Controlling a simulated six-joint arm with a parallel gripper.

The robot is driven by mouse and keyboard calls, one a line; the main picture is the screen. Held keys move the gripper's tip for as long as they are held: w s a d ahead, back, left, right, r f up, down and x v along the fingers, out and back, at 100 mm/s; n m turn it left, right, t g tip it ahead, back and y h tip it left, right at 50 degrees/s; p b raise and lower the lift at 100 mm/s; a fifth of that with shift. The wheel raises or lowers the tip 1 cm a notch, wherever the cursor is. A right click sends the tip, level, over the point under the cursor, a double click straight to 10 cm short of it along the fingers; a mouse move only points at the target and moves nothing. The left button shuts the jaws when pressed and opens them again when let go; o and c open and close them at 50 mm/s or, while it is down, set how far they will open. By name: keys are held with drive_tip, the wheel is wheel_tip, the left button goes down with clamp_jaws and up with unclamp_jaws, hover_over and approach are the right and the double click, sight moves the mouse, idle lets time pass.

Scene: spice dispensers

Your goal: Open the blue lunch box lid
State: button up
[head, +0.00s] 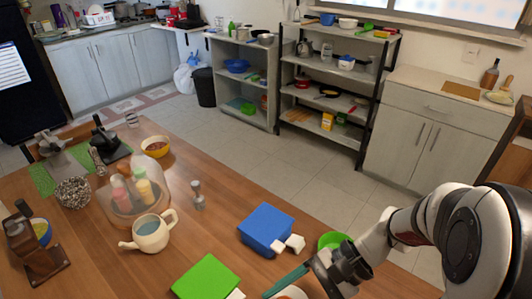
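The blue lunch box (266,226) sits on the wooden table, right of the middle, with its blue top facing up. Small white pieces (294,243) show at its right front edge; I cannot tell whether they are part of it. The lid appears to lie flat on the box. My gripper (325,272) is at the lower right, in front and to the right of the box and apart from it. A teal elongated thing (287,281) extends from the fingertips to the lower left. I cannot tell whether the fingers are closed on it.
A green box (206,278) lies at the front. A green bowl (333,241) is beside my gripper. A cream teapot (152,233), a clear dome over bottles (128,192) and a small shaker (198,197) stand to the left. Bare table lies behind the blue box.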

drive_tip(key=w+d+f+m+t+y, duration=0.5)
drive_tip(key=w+d+f+m+t, duration=0.1)
drive_tip(key=w+d+f+m, duration=0.15)
drive_tip(key=m+t+h, duration=0.2)
drive_tip(key=m+t, duration=0.5)
drive_tip(key=t, duration=0.2)
approach(283, 249)
drive_tip(key=x, duration=0.9)
drive_tip(key=shift+w+a, duration=0.15)
drive_tip(key=shift+a, duration=0.05)
clamp_jaws()
